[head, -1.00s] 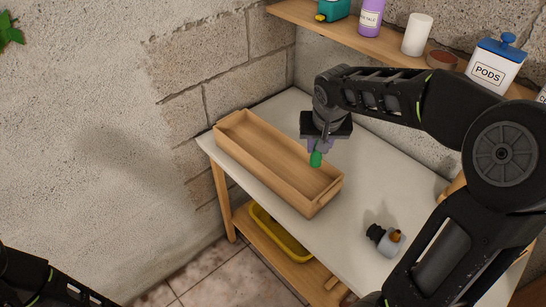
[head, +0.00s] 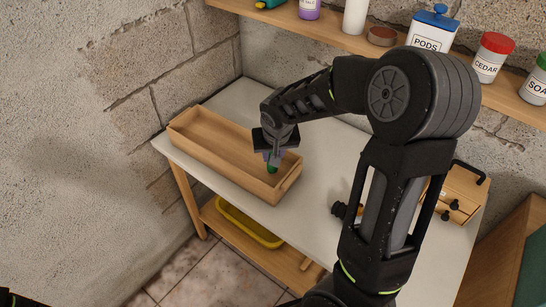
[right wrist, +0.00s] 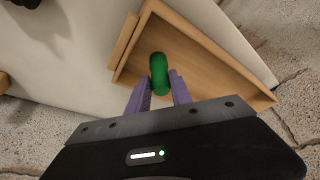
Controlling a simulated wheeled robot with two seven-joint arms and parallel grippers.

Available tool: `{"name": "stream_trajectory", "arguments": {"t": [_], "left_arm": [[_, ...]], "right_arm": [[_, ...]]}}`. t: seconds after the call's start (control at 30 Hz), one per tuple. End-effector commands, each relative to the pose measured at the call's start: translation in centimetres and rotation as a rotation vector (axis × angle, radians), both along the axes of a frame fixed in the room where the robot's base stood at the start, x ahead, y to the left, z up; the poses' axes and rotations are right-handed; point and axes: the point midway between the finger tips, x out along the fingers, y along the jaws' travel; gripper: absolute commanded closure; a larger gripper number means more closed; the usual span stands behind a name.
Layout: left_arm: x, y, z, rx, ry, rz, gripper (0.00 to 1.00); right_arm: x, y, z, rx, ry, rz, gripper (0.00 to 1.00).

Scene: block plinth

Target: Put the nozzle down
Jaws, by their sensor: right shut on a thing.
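The nozzle appears to be the small green cylinder (head: 271,169) held in my right gripper (head: 272,160). In the right wrist view the green nozzle (right wrist: 159,73) sits between the two purple fingers, which are shut on it. It hangs over the near right end of a long open wooden tray (head: 200,160). The tray also shows in the right wrist view (right wrist: 215,75), behind the nozzle. I cannot tell whether the nozzle touches the tray floor.
The tray stands on a white table (head: 245,95) against a block wall. A wall shelf (head: 330,35) above holds a pods canister (head: 431,36) and jars. A yellow bin (head: 250,227) is on the lower shelf. A wooden box (head: 455,195) stands at right. The white tabletop between has free room.

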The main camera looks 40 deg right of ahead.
Motion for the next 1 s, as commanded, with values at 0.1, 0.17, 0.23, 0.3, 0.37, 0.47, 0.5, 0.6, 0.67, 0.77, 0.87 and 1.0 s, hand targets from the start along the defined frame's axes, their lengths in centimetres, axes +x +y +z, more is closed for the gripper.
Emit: {"name": "stream_trajectory", "arguments": {"t": [0.1, 0.17, 0.23, 0.3, 0.37, 0.47, 0.5, 0.6, 0.67, 0.77, 0.87, 1.0], "left_arm": [[0.0, 0.0, 0.2, 0.001, 0.001, 0.0, 0.0], [0.0, 0.0, 0.2, 0.001, 0.001, 0.001, 0.0], [0.0, 0.0, 0.2, 0.001, 0.001, 0.001, 0.0], [0.0, 0.0, 0.1, 0.001, 0.001, 0.001, 0.0], [0.0, 0.0, 0.1, 0.001, 0.001, 0.001, 0.0], [0.0, 0.0, -0.1, 0.0, 0.0, 0.0, 0.0], [0.0, 0.0, -0.3, 0.0, 0.0, 0.0, 0.0], [0.0, 0.0, -0.2, 0.0, 0.0, 0.0, 0.0], [0.0, 0.0, -0.2, 0.0, 0.0, 0.0, 0.0], [0.0, 0.0, -0.2, -0.001, 0.0, 0.0, 0.0], [0.0, 0.0, -0.1, -0.001, 0.0, 0.0, 0.0], [0.0, 0.0, -0.1, 0.0, 0.0, 0.0, 0.0]], "right_arm": [[-0.1, 0.0, -1.5, 0.0, 0.003, 0.002, 1.0], [0.0, 0.0, -1.8, 0.0, 0.001, 0.001, 1.0], [0.0, 0.0, -1.8, 0.001, 0.0, 0.001, 1.0], [0.0, 0.0, -1.8, 0.001, 0.0, 0.001, 1.0], [0.0, 0.0, -1.8, 0.001, 0.0, 0.001, 1.0], [0.0, 0.0, -2.0, 0.0, 0.0, 0.001, 1.0], [0.0, 0.0, -2.2, 0.0, 0.0, 0.001, 1.0], [0.0, 0.0, -2.1, 0.0, 0.0, 0.001, 0.68], [0.0, 0.0, -2.1, 0.0, 0.0, 0.001, 0.63], [0.0, 0.0, -2.1, 0.0, 0.0, 0.001, 0.55], [0.0, 0.0, -2.0, 0.0, 0.0, 0.001, 0.52], [0.0, 0.0, -2.0, 0.0, 0.0, 0.001, 0.52]]}}
